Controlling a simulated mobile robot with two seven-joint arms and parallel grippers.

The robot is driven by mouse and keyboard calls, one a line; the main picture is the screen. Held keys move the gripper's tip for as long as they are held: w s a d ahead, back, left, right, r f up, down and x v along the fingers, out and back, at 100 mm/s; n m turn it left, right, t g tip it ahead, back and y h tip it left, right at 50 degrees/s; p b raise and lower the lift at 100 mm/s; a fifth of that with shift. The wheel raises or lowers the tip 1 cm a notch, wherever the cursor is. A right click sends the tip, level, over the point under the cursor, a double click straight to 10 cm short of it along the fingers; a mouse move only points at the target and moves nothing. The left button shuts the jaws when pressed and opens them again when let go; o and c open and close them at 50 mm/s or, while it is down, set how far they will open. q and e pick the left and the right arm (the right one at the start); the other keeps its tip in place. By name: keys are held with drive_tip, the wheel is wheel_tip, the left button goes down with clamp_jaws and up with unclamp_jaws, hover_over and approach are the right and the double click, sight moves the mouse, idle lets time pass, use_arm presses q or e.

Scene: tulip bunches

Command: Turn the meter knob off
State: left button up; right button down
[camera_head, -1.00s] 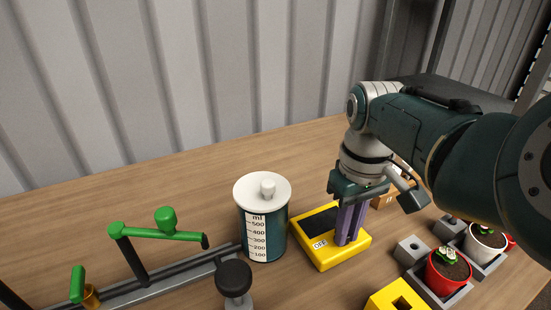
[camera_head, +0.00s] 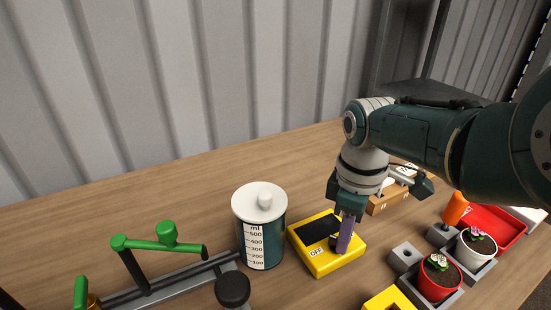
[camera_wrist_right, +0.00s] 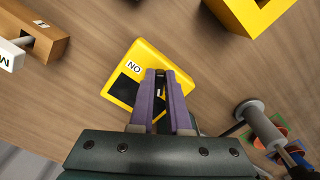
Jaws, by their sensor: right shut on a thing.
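The yellow meter (camera_head: 322,262) lies on the table right of the measuring jar. It has a dark screen (camera_head: 318,228) and an OFF label at its near left side. My left gripper is not in view.
The white-lidded measuring jar (camera_head: 262,240) stands close left of the meter. Green-handled hardware (camera_head: 160,244) is further left. Potted flowers (camera_head: 438,278), a yellow block (camera_head: 392,299) and a red tray (camera_head: 500,225) are at the right. The table behind the jar is clear.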

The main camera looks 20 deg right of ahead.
idle(0.5)
drive_tip(key=c, duration=0.9)
unclamp_jaws()
wheel_tip(320, 180, up, 10)
drive_tip(key=p, duration=0.6)
drive_tip(key=shift+p, duration=0.35)
drive_tip(key=shift+f, duration=0.1)
